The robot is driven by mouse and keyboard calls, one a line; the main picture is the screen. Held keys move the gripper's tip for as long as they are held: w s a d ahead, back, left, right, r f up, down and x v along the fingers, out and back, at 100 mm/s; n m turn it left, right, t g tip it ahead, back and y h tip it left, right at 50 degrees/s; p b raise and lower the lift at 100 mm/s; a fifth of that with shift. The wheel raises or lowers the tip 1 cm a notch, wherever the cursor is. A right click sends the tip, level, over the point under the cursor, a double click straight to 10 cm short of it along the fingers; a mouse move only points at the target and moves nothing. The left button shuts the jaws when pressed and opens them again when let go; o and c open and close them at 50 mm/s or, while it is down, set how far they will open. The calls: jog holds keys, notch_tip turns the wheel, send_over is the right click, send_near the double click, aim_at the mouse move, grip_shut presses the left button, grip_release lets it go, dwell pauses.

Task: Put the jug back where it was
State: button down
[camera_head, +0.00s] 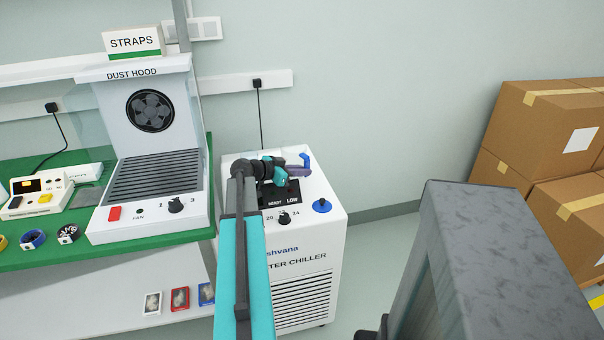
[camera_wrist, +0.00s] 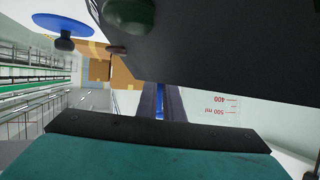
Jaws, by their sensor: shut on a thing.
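The jug shows in the wrist view as a clear wall with red marks (camera_wrist: 228,106) reading 400 and 500 ml. My gripper (camera_wrist: 160,102) is shut on a blue strip, which looks like the jug's handle. In the head view my gripper (camera_head: 297,171) is over the top of the white water chiller (camera_head: 300,243), and a blue piece (camera_head: 305,160) shows at its fingertips. The jug's clear body is hard to make out there. I cannot tell whether the jug touches the chiller.
The chiller has a dial (camera_head: 284,217) and a blue knob (camera_head: 322,205) on its sloped panel. A dust hood (camera_head: 150,65) stands on the green bench (camera_head: 190,236) to the left. Cardboard boxes (camera_head: 545,120) are stacked at the right. Bare floor lies between the chiller and the boxes.

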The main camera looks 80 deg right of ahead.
jog(key=c, duration=1.9)
grip_release()
jog(key=shift+r, duration=0.1)
jog(key=b+v, duration=0.1)
jog(key=v, duration=1.1)
jog(key=shift+w, duration=0.1)
